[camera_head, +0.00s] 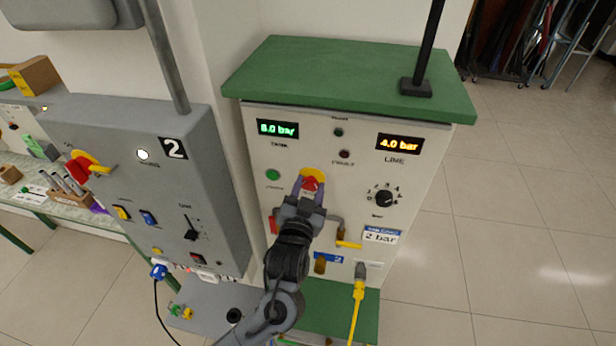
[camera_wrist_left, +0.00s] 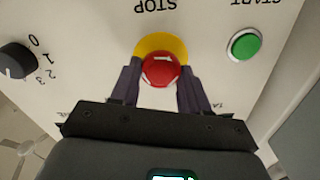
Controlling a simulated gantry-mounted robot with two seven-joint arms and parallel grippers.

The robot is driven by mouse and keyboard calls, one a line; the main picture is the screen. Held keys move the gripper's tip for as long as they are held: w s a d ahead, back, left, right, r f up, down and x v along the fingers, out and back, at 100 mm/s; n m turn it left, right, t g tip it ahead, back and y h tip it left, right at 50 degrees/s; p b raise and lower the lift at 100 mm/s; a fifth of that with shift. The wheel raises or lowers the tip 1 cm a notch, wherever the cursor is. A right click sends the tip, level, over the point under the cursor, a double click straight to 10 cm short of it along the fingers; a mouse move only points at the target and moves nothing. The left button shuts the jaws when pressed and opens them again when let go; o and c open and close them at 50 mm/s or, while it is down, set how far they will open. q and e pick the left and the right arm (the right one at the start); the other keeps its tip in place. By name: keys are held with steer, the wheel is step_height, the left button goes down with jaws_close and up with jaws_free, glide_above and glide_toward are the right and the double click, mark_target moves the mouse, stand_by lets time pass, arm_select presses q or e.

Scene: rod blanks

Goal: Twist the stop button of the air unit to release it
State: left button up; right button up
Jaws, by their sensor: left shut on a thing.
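The air unit is a cream cabinet (camera_head: 265,145) with a green top, in the middle of the head view. The word STOP shows upside down beside the plate. My right gripper is in neither view.
A green start button (camera_head: 272,175), a black dial (camera_head: 384,198) and a yellow-handled valve (camera_head: 349,244) are close around the gripper. Displays read 8.0 bar and 4.0 bar. A yellow plug and cable (camera_head: 359,285) hang below. A grey control box (camera_head: 160,190) stands to the left.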

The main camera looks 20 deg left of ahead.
arm_select(q)
steer(key=shift+w+f+m+p, duration=0.1)
steer(key=shift+f+m+p, duration=0.05)
steer(key=shift+m+p, duration=1)
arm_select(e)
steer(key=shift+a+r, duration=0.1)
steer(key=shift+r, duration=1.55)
arm_select(q)
steer(key=o, duration=1.1)
steer(key=shift+w, duration=0.15)
steer(key=shift+c, duration=0.2)
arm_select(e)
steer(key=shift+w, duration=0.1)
arm_select(q)
steer(key=s+d+b, duration=0.1)
steer(key=s+b, duration=0.1)
steer(key=s, duration=0.8)
steer(key=shift+s+d, duration=0.4)
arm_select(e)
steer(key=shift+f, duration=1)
